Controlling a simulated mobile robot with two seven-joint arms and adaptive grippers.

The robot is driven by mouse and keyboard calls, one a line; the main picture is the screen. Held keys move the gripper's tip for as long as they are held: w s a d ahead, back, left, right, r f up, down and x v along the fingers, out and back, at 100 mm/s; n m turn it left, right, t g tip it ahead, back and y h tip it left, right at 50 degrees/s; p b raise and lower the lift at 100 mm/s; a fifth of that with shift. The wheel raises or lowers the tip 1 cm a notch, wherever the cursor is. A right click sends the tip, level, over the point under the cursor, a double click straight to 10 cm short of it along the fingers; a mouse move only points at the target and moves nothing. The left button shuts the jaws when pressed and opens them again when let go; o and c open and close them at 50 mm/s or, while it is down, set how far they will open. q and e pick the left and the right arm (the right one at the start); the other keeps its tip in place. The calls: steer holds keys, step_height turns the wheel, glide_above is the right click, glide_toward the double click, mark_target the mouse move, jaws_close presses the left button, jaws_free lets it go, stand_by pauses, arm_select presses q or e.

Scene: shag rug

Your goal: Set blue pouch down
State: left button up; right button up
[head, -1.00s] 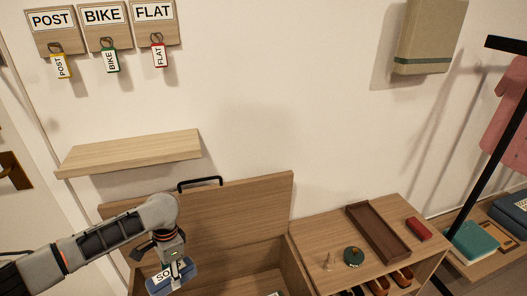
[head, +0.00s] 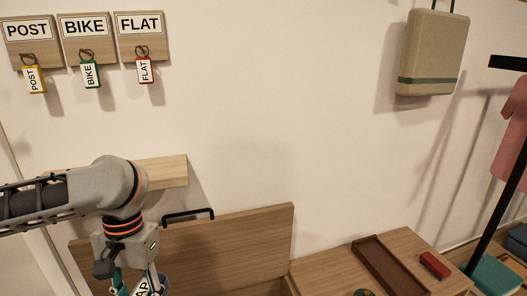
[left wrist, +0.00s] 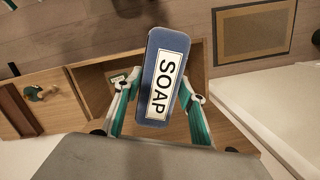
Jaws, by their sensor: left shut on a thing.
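The blue pouch (left wrist: 170,40) carries a white SOAP label and fills the middle of the left wrist view. My left gripper (left wrist: 161,92) is shut on it, with a green-lined finger along each side. In the head view, my left gripper (head: 142,284) is at the bottom left, and only a small part of the pouch (head: 165,284) shows; the rest is cut off. In the left wrist view, the pouch is held above an open wooden chest (left wrist: 92,92). Its raised lid (head: 230,240) shows in the head view. My right gripper is not in view.
A shelf (head: 165,172) is on the wall behind my left arm. To the right, a cabinet top holds a brown tray (head: 385,268) and a red box (head: 435,265). Labelled keys hang top left.

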arm_select(q)
steer(key=shift+s+a+r+n+b, duration=0.15)
steer(key=shift+s+r+n+b, duration=0.1)
steer(key=shift+s, duration=0.15)
steer(key=shift+s+a+r+n+b, duration=0.15)
steer(key=shift+s+n, duration=0.1)
steer(key=shift+s, duration=0.15)
step_height(320, 180, up, 4)
steer(key=p, duration=0.3)
steer(key=shift+s+d+f, duration=0.1)
steer(key=shift+s, duration=0.05)
steer(key=shift+t, duration=0.3)
steer(key=r+p, duration=0.2)
steer(key=p, duration=0.1)
steer(key=s+r+p, duration=0.1)
steer(key=r+p, duration=0.2)
steer(key=shift+s+r+p, duration=0.15)
steer(key=shift+p, duration=0.15)
steer(key=shift+s+r+p, duration=0.25)
steer(key=shift+s+p, duration=0.05)
steer(key=shift+p, duration=0.75)
steer(key=shift+s+f+p, duration=0.15)
steer(key=shift+f+p, duration=0.05)
steer(key=shift+p, duration=0.25)
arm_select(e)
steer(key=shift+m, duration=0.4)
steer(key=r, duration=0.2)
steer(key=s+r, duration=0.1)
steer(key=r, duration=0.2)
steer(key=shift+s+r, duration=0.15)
